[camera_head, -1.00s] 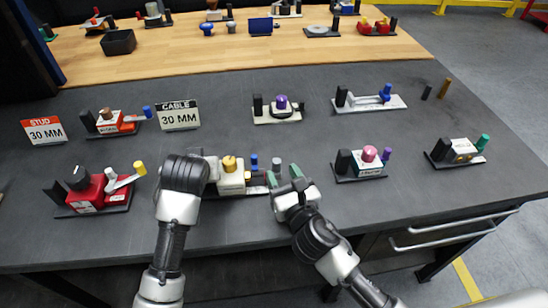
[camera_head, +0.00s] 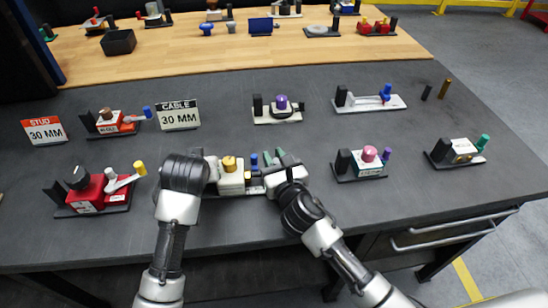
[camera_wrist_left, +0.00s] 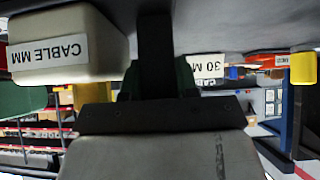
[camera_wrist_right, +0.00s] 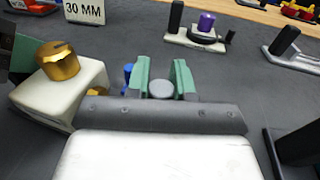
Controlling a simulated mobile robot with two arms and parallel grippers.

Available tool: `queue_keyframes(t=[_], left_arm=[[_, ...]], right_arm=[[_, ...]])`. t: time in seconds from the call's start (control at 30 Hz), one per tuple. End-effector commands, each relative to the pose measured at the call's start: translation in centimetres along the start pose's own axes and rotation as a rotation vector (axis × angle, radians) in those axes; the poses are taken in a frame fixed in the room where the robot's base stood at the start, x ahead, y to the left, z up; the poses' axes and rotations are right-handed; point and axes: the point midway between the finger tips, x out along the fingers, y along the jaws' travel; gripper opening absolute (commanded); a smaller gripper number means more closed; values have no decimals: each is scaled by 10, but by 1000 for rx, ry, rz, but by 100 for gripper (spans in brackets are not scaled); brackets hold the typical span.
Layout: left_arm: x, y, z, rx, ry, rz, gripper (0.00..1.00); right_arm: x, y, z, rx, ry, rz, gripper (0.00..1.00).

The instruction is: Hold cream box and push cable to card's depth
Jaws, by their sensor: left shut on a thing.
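The cream box (camera_head: 231,182) has a gold knob (camera_head: 230,163) on top and shows at the left of the right wrist view (camera_wrist_right: 60,95). In the left wrist view it carries a CABLE MM label (camera_wrist_left: 62,51). My left gripper (camera_wrist_left: 157,78) is shut on a black post (camera_wrist_left: 156,35) beside the box. My right gripper (camera_wrist_right: 162,75) is open, right of the box, with a grey round-topped cable end (camera_wrist_right: 160,90) between its green fingers. I cannot tell whether they touch it. The CABLE card (camera_head: 178,115) reads 30 MM and stands behind the box.
A blue peg (camera_wrist_right: 128,72) stands just left of my right fingers. A pink-knobbed fixture (camera_head: 368,160) is to the right, a purple-knobbed one (camera_head: 280,108) behind, and a red one (camera_head: 90,192) to the left. Bare dark table lies between them.

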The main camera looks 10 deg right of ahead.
Motion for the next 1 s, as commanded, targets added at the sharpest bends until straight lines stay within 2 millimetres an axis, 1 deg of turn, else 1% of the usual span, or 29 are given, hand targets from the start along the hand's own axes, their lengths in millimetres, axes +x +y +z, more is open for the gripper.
queue_keyframes(t=[0.03, 0.27, 0.5, 0.73, 0.77, 0.8, 0.9, 0.93, 1.0], left_arm=[[3, 0, 6, 2, -15, -2, 0], [3, -1, 6, 2, -15, -3, 0], [3, 0, 6, 2, -15, -2, 0], [3, 0, 6, 2, -15, -2, 0], [3, 0, 6, 2, -15, -2, 0], [3, 0, 6, 2, -15, -2, 0], [3, 0, 6, 2, -15, -2, 0], [3, 0, 6, 2, -15, -2, 0], [3, 0, 6, 2, -15, -2, 0]], right_arm=[[0, 0, -1, 0, 0, 0, 1], [0, 2, -1, 0, 0, 1, 0], [8, 29, -1, 0, 0, 1, 0], [8, 30, -1, 0, 1, 1, 0], [7, 30, -1, 0, 1, 1, 23], [7, 30, -1, 0, 1, 1, 29], [7, 29, -1, 0, 0, 1, 45], [8, 29, -1, 0, 0, 1, 48], [8, 29, -1, 0, 0, 0, 48]])
